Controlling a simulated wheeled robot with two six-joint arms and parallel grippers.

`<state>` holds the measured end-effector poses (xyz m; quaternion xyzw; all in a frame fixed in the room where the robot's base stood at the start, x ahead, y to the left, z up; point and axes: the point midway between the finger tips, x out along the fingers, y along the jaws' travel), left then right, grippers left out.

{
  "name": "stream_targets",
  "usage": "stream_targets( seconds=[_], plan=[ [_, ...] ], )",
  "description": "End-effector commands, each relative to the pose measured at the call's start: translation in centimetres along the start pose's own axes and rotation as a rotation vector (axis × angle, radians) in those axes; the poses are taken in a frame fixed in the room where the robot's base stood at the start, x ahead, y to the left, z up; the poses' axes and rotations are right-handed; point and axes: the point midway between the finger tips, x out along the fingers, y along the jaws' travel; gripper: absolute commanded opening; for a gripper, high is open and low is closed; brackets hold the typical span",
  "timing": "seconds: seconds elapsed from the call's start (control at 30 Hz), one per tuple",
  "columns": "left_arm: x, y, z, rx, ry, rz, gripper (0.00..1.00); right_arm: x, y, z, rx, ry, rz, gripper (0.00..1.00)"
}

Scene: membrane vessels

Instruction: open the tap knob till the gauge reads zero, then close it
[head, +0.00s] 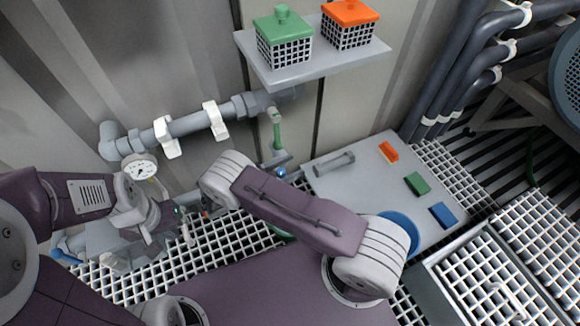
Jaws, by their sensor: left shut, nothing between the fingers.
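The round white gauge (140,167) sits below the left end of the grey pipe (188,124). Its dial is too small to read. My left gripper (166,236) is just below and right of the gauge, over the grating, shut and empty. Small green and red parts (205,213) show close to its right, beside a low pipe. I cannot tell whether one is the tap knob. A green upright piece (277,133) hangs below the pipe's right end, with a small blue part (281,173) under it. My right arm crosses the middle, and its gripper is hidden behind it.
A shelf (300,70) at the back bears a green-lidded basket (284,38) and an orange-lidded basket (348,24). A grey panel (375,180) on the right bears orange, green and blue blocks. A blue round thing (403,228) is partly behind my right arm.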

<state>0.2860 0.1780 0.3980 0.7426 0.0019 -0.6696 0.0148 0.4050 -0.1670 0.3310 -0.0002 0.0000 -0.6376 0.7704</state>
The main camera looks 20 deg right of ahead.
Motion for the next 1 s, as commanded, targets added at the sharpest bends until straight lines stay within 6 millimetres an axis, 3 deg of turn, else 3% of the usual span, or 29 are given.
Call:
stream_targets(
  seconds=[0.17, 0.33, 0.5, 0.7, 1.0],
  plan=[
    [-1.1, 0.0, -0.1, 0.0, 0.0, 0.0, 0.0, 0.0, 0.0, 1.2, 0.001, 0.0, 0.0, 0.49],
    [-4.9, 0.1, -0.5, 0.0, 0.0, 0.0, 0.0, 0.0, 0.0, 5.6, 0.001, 0.0, 0.0, 0.49],
    [-8.5, 0.2, -0.9, 0.0, 0.0, 0.0, 0.0, 2.0, -4.2, 8.2, -0.008, -0.004, 0.001, 0.49],
    [-11.2, 0.2, -1.2, 0.0, 0.0, 0.0, 0.0, 3.9, -8.1, 10.2, -0.005, -0.003, 0.001, 0.49],
    [-12.3, 0.2, -1.3, 0.0, 0.0, 0.0, 0.0, 5.1, -10.5, 11.1, 0.0, -0.001, 0.0, 0.49]
  ],
)
